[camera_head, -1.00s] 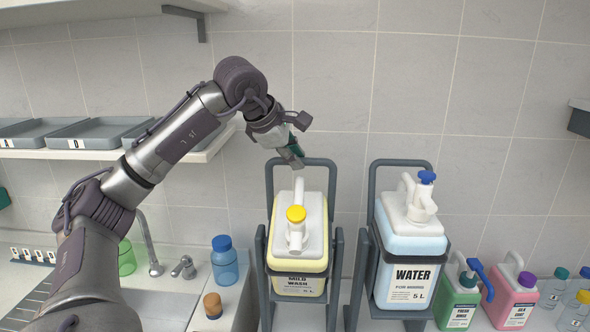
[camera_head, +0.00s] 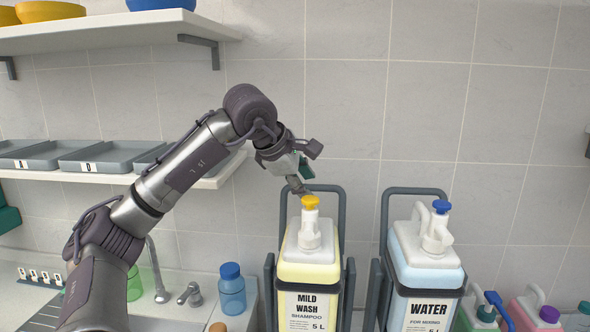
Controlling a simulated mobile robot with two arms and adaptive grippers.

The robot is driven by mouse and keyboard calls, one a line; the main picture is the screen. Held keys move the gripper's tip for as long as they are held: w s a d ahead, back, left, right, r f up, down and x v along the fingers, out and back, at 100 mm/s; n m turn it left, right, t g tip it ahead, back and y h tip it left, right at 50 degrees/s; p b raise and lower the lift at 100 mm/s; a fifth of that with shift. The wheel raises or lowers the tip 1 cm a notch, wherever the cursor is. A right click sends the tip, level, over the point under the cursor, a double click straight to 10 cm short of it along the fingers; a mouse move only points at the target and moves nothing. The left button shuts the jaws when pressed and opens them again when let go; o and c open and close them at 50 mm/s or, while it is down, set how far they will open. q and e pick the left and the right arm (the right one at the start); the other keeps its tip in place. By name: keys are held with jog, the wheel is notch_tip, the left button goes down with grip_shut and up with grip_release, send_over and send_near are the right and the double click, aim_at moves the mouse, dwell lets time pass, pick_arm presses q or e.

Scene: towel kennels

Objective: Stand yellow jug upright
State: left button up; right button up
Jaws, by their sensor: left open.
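The yellow jug (camera_head: 309,267), labelled Mild Wash Shampoo, sits in a dark grey cradle (camera_head: 349,285). It looks upright, its label facing me and its yellow cap (camera_head: 310,202) on top of the white upper part. My left gripper (camera_head: 300,187) is open, just above and behind the cap, near the cradle's top bar. Its fingers are partly hidden behind its own body and the cap, so I cannot tell whether they touch the jug. My right gripper is out of view.
A water jug (camera_head: 428,262) with a blue cap stands in a similar cradle to the right. A blue bottle (camera_head: 232,293) stands at the left by the sink tap (camera_head: 158,270). Shelves with grey trays (camera_head: 100,155) and bowls (camera_head: 50,12) are at the left.

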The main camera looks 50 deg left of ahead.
pick_arm(q)
jog(key=v, duration=1.1)
